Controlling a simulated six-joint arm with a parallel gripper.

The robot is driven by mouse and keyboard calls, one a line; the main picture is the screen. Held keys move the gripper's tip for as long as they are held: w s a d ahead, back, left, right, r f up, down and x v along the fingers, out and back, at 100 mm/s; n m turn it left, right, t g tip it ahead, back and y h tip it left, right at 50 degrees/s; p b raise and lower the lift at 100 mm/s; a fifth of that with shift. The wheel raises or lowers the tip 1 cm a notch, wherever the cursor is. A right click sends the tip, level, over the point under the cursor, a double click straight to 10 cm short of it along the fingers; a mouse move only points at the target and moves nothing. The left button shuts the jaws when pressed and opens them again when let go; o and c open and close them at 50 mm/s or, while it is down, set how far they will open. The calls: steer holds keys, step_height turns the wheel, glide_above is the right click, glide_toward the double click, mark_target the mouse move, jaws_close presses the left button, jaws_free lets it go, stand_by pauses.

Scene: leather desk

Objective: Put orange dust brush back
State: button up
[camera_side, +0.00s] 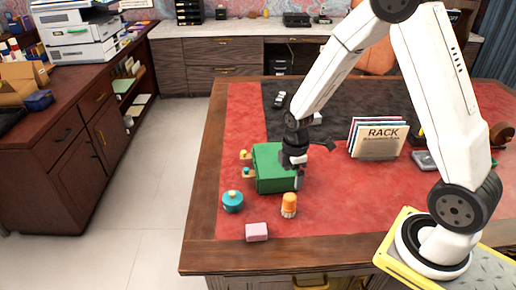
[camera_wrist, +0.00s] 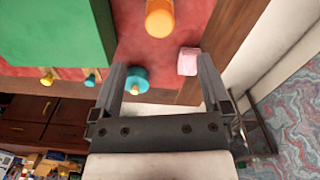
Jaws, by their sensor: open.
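The orange dust brush (camera_side: 289,201) stands upright on the red desk top, with its orange part up and a paler band below. In the wrist view its orange top (camera_wrist: 160,18) shows at the upper edge, beyond my fingertips. My gripper (camera_side: 297,180) is open and empty, just behind and above the brush, beside the front right of a green box (camera_side: 268,170). The green box also fills the upper left of the wrist view (camera_wrist: 50,35). Small drawers with yellow and teal knobs stick out of its left side.
A teal round pot (camera_side: 232,203) stands left of the brush, and a pink block (camera_side: 256,232) lies near the front edge. A rack of folders (camera_side: 378,140) stands to the right. The red surface right of the brush is clear.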

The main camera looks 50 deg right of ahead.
steer(key=s+a+r+m+t, duration=0.2)
steer(key=s+a+r+m, duration=0.3)
steer(key=s+r+m, duration=0.3)
steer(key=m, duration=0.4)
steer(key=shift+a+r+t, duration=0.2)
steer(key=shift+a+t, duration=0.1)
steer(key=shift+a, duration=0.1)
